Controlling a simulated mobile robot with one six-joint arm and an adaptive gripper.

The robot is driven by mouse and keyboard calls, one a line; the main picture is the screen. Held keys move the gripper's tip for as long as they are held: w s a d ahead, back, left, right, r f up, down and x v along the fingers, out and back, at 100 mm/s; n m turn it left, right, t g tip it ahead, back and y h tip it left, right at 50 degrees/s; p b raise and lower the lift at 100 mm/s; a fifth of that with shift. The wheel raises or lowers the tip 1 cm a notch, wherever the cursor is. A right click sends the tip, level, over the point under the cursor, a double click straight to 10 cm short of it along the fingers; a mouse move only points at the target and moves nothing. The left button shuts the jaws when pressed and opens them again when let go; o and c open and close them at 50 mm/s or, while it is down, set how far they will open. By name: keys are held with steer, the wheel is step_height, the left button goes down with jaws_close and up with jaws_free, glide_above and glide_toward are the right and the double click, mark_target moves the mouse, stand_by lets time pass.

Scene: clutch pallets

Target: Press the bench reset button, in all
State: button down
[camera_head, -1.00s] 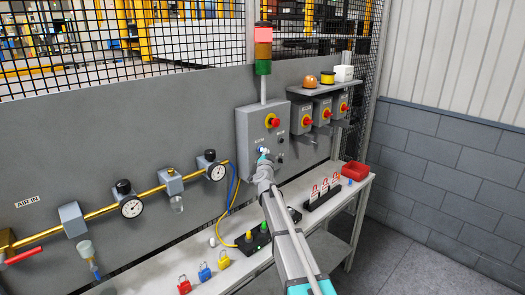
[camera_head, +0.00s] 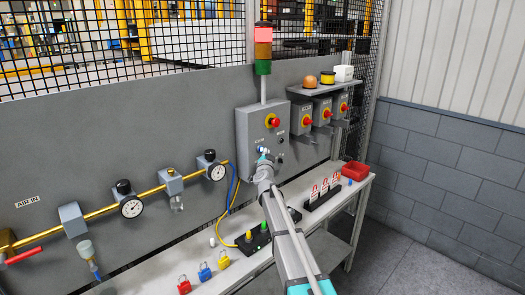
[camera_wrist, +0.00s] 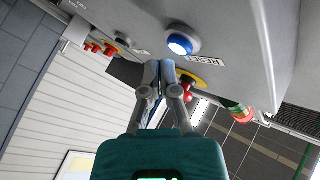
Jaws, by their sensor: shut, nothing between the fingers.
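The reset button is a round blue button (camera_wrist: 180,45) with a glowing blue-white face, beside a RESET label (camera_wrist: 205,60) in the wrist view. It sits on the grey control box (camera_head: 247,130). My gripper (camera_wrist: 160,66) is shut and empty, its fingertips together close to the button. In the wrist view the tips lie just beside the button's rim, not over its face; I cannot tell the depth gap.
A red emergency-stop button (camera_head: 275,123) is above on the same box. A dark button (camera_wrist: 122,41) is nearby. Red switches on yellow plates (camera_head: 308,120) stand to the right. The bench (camera_head: 210,281) below holds padlocks, tags and a red bin (camera_head: 355,171).

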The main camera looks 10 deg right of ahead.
steer(key=shift+w+a, duration=0.55)
steer(key=shift+w, duration=0.1)
stand_by(1.8)
steer(key=shift+s+d, duration=0.55)
steer(key=shift+s, duration=0.15)
stand_by(0.3)
steer(key=shift+s+d, duration=0.75)
steer(key=shift+s, duration=0.3)
steer(key=shift+s+d, duration=0.7)
steer(key=shift+s, duration=0.3)
